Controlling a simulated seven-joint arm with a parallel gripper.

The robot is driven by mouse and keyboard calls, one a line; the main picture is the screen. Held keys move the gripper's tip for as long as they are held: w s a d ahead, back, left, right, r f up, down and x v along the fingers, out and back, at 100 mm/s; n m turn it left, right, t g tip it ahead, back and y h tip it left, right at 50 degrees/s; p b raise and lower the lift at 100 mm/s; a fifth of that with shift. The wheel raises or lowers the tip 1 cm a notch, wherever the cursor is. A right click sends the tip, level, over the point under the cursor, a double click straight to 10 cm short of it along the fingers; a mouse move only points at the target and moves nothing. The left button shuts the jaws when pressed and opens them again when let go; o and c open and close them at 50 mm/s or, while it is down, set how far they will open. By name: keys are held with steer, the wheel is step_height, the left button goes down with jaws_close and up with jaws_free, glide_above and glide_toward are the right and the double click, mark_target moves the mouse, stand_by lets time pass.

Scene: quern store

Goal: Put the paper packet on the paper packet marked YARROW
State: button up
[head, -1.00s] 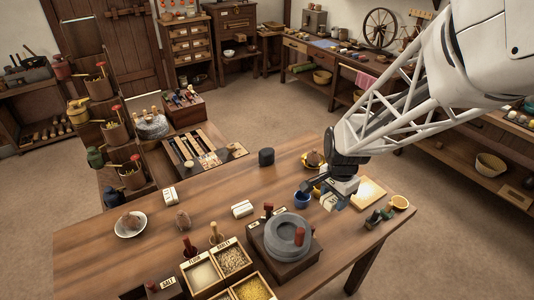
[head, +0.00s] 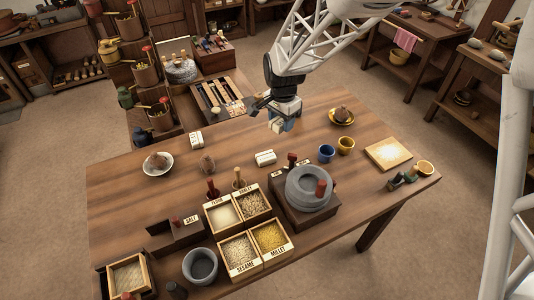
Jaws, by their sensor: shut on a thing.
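My gripper (head: 284,116) is shut on a small pale paper packet (head: 279,126), held above the back middle of the table, partly covered by the fingers. Two white paper packets lie on the table: one (head: 196,139) at the back left, one (head: 265,158) near the middle, in front of my gripper. Their markings are too small to read, so I cannot tell which says YARROW. The held packet is apart from both.
A stone quern (head: 309,190) on a wooden base stands right of centre. Blue (head: 326,153) and yellow (head: 346,145) cups stand behind it. Labelled grain boxes (head: 240,228) fill the front. A white dish (head: 158,164) is at left. The table (head: 120,200) is bare at far left.

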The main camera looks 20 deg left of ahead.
glide_above(266, 156)
steer(key=shift+n, duration=0.3)
steer(key=shift+f, duration=2.65)
steer(key=shift+f, duration=0.1)
steer(key=shift+w+f, duration=0.1)
steer(key=shift+f, duration=2.9)
steer(key=shift+f, duration=1.9)
steer(key=shift+f, duration=0.15)
